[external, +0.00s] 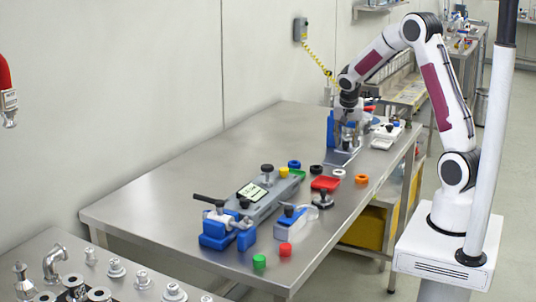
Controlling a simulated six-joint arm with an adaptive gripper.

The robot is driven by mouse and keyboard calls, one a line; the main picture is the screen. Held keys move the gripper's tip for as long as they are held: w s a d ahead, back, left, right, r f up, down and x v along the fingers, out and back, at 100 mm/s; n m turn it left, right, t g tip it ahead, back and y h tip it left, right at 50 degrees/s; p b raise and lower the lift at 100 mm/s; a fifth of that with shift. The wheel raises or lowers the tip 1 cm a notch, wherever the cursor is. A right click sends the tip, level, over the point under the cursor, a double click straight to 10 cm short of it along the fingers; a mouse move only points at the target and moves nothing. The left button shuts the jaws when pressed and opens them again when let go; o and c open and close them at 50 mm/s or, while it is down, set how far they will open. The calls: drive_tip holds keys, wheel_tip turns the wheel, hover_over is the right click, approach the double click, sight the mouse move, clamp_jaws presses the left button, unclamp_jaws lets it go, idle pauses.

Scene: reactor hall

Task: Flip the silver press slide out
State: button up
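The press (332,130) stands at the far right part of the steel table, with a blue upright and a silver base (341,158). My gripper (350,130) points down right at the press, in front of its upright. The fingers overlap the press parts, so I cannot tell whether they touch it or are open or shut. The silver slide is too small and too covered by my gripper to make out clearly.
A white device (386,136) stands right of the press. A red tray (325,183), an orange ring (361,179), a black-knobbed part (322,200) and a long grey fixture (265,195) lie nearer. The table's left half (190,170) is clear.

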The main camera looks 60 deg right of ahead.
clamp_jaws()
drive_tip(key=shift+a, duration=5.25)
drive_tip(key=shift+o, duration=1.2)
unclamp_jaws()
drive_tip(key=shift+a, duration=0.1)
drive_tip(key=shift+r, duration=0.1)
drive_tip(key=v, duration=1.1)
drive_tip(key=shift+r, duration=0.35)
drive_tip(key=shift+a, duration=0.15)
